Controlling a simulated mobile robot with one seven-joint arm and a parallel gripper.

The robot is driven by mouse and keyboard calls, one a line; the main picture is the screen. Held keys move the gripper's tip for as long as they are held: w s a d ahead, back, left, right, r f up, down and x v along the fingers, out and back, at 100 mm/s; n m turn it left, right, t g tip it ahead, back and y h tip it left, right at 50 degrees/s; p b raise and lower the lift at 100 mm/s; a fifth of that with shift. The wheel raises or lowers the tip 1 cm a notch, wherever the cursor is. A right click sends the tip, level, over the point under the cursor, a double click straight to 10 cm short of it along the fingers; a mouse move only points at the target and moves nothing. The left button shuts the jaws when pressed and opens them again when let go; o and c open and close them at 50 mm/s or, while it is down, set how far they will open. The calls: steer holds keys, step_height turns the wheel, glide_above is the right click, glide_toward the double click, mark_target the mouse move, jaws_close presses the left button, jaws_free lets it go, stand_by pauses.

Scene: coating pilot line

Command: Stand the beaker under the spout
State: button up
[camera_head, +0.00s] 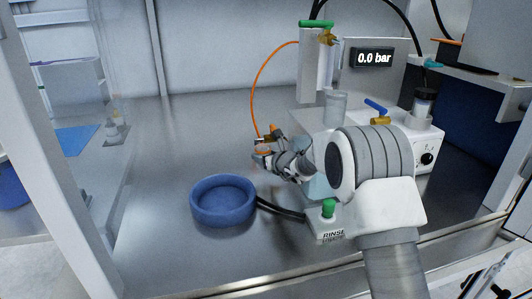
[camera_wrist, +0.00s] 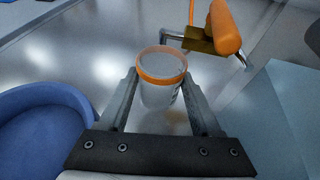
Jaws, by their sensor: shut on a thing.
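The beaker is a small clear cup with an orange rim (camera_wrist: 160,85); the wrist view shows it upright between the two fingers of my gripper (camera_wrist: 160,75). My gripper is shut on its sides. In the head view my gripper (camera_head: 262,153) is at the middle, with only a bit of the orange rim showing. The spout (camera_wrist: 174,38) is a thin bent metal tube from a brass valve with an orange handle (camera_wrist: 226,26). Its tip appears just past the beaker's far rim. I cannot tell the height between them, or whether the beaker touches the bench.
A round blue dish (camera_head: 223,215) is on the steel bench to the left of my gripper. A RINSE box with a green button (camera_head: 328,209) is in front. The back left bench is clear.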

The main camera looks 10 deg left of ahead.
steer(key=shift+f+b, duration=0.65)
steer(key=shift+f, duration=1.5)
steer(key=shift+w+a+r+p, duration=0.1)
steer(key=shift+w+a+p, duration=0.1)
steer(key=shift+w+a, duration=0.5)
steer(key=shift+w+a+p, duration=0.25)
steer(key=shift+w+a, duration=0.15)
steer(key=shift+w, duration=0.45)
steer(key=shift+w+a+r+p, duration=0.1)
steer(key=shift+w+a+p, duration=0.1)
steer(key=shift+w+a, duration=0.5)
steer(key=shift+w+d+f, duration=0.1)
steer(key=shift+w, duration=0.1)
steer(key=shift+f+b, duration=0.4)
steer(key=shift+b, duration=0.4)
steer(key=o, duration=1.3)
steer(key=shift+c, duration=0.2)
steer(key=v, duration=1.7)
steer(key=shift+s+b, duration=0.2)
steer(key=shift+b, duration=0.15)
